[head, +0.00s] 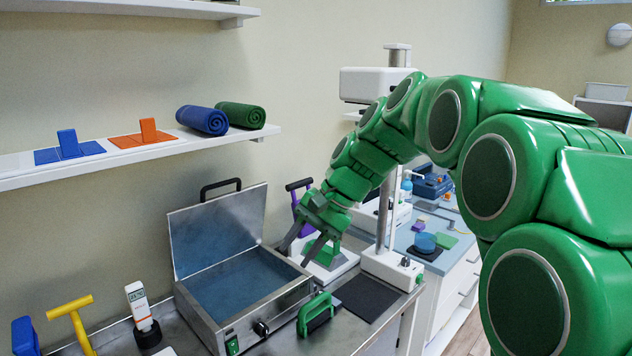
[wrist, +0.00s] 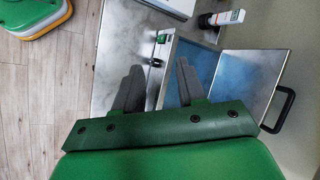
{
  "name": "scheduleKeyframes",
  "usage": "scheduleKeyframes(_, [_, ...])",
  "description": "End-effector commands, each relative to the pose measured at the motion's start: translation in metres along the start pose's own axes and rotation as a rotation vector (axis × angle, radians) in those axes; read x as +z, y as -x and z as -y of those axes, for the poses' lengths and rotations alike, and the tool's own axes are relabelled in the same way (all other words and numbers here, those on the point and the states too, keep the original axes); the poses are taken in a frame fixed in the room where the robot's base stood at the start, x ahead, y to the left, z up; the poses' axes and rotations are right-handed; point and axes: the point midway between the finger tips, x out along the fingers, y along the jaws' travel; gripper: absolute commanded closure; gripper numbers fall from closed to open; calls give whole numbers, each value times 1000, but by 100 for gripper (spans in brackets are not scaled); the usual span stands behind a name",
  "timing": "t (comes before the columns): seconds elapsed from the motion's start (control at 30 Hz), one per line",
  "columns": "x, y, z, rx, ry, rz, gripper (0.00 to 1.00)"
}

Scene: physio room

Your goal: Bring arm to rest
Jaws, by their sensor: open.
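My green arm reaches in from the right of the head view and bends down to the left. My gripper (head: 304,252) hangs just right of an open metal water bath, over the right end of the steel counter. Its two grey fingers are apart, with nothing visible between them. In the wrist view, my gripper (wrist: 158,82) is also open, with the fingers spread above the bath's front edge. The metal water bath (head: 292,292) holds blue liquid, and its hinged lid (head: 212,232) stands open. The bath also shows in the wrist view (wrist: 167,70).
A green-handled tool (head: 316,312) and a dark pad (head: 366,297) lie right of the bath. At left are a yellow tool (head: 72,312) and a digital meter (head: 140,308). A wall shelf (head: 190,140) holds rolled towels.

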Motion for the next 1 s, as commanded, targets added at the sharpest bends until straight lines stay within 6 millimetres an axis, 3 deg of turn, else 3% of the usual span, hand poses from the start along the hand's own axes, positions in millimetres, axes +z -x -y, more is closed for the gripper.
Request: scheduleKeyframes(1.0, [192,-27,-230,451,151,-28,60])
